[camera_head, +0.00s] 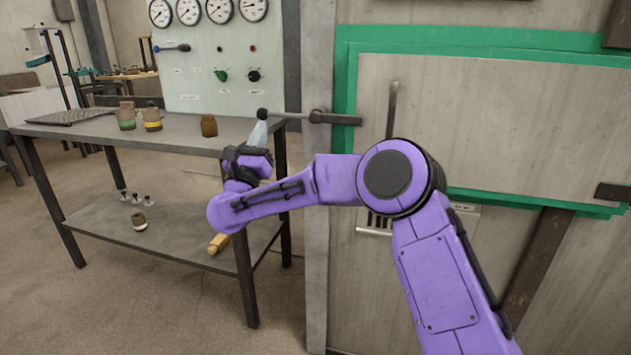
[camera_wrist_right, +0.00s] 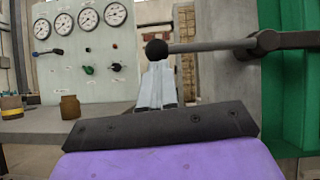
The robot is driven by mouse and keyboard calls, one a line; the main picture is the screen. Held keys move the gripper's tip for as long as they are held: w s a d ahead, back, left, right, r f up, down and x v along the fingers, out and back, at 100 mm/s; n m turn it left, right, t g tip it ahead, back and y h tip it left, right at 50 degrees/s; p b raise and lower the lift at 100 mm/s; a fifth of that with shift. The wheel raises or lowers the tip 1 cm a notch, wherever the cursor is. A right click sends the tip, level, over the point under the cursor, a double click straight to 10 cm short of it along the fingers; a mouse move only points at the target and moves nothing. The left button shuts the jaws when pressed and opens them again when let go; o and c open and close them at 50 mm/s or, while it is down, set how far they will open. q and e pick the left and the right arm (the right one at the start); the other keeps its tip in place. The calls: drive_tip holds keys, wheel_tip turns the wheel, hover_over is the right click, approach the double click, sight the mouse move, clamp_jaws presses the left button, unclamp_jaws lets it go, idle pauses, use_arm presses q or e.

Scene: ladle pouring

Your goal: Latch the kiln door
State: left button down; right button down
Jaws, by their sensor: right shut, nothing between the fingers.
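The kiln door (camera_head: 465,115) is a pale grey panel in a green frame, with an upright handle (camera_head: 392,108) on it. A latch lever (camera_head: 290,115) sticks out level to the left from a dark pivot (camera_head: 319,116) and ends in a black ball knob (camera_head: 262,113). The lever also shows in the right wrist view (camera_wrist_right: 210,46), with its knob (camera_wrist_right: 157,49). My right gripper (camera_head: 260,124) is shut and empty, its fingertips pointing up just below the knob. In the wrist view the fingertips (camera_wrist_right: 157,68) overlap the knob's lower edge; I cannot tell if they touch. My left gripper is out of view.
A metal table (camera_head: 60,128) stands at the left, close to my right gripper, with several small jars (camera_head: 209,126) on top. Behind it is a gauge panel (camera_head: 215,60). A grey post (camera_head: 318,220) stands left of the door. Floor at the lower left is clear.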

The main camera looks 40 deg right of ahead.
drive_tip(key=shift+d+r+m, duration=0.15)
drive_tip(key=shift+r+m, duration=0.15)
drive_tip(key=shift+r, duration=0.1)
drive_tip(key=s+a+f+b, duration=0.4)
drive_tip(key=a+f, duration=0.3)
drive_tip(key=f, duration=0.3)
drive_tip(key=shift+s+f, duration=0.25)
drive_tip(key=shift+s, duration=0.5)
drive_tip(key=shift+a, duration=0.1)
